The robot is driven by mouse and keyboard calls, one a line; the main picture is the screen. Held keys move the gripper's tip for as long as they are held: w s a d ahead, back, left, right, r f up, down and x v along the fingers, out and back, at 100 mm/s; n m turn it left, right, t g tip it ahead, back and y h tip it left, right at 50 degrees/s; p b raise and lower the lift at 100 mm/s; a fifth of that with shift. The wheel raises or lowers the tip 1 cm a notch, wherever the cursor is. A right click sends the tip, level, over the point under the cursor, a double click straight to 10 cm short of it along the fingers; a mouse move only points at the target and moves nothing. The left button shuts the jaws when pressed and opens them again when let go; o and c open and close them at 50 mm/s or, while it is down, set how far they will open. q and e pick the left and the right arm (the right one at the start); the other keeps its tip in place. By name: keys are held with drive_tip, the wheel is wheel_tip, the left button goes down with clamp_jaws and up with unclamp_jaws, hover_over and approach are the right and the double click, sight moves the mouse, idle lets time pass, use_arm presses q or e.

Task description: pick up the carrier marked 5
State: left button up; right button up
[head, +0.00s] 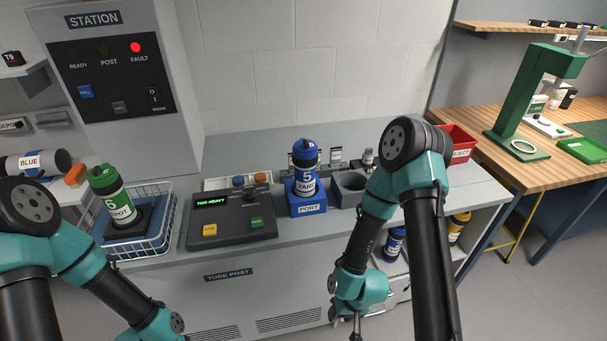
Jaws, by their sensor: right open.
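The carrier marked 5 (305,178) is a blue bottle-like tube with a white label that also reads "YARD". It stands upright in the blue holder labelled PORT (309,209) on the grey counter. My right gripper (356,332) is at the bottom edge of the head view, low in front of the counter and apart from the carrier. Its jaws are open and only partly show. My left arm reaches down at the lower left, and its gripper is out of view.
A green carrier marked 6 (112,200) stands in a wire basket (152,243) at left. A control box (232,222) reads "TOO HEAVY". A grey empty-looking holder (349,186) sits right of the port. The station panel's red FAULT light (135,47) is lit. A red bin (460,146) is farther right.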

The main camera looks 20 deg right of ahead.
use_arm(q)
drive_tip(key=o, duration=1.1)
